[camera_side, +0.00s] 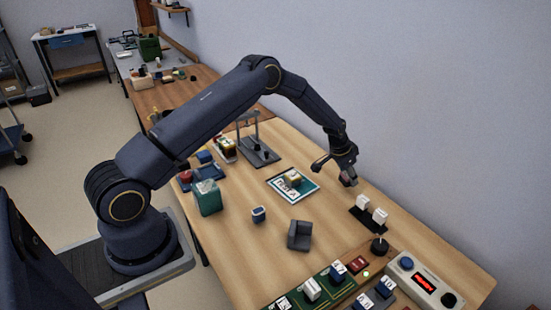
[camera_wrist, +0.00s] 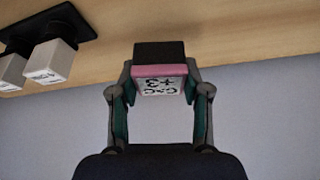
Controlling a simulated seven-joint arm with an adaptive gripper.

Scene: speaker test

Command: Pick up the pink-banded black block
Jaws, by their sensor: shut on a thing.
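The pink-banded black block (camera_wrist: 160,54) is between the fingertips of my gripper (camera_wrist: 161,82) in the wrist view. It has a black end, a pink band and a white face with dark printed marks that appear upside down. My gripper is shut on it, with one finger on each side. In the side view the block (camera_side: 347,180) is small and partly hidden by my gripper (camera_side: 345,175). It appears held above the table, near the wall side, close to a black strip with white blocks.
The black strip (camera_wrist: 30,27) bears two white blocks (camera_wrist: 50,62). A small teal-edged board (camera_side: 310,189), a dark holder (camera_side: 299,236), a blue-white block (camera_side: 258,214) and a green box (camera_side: 207,197) stand on the table.

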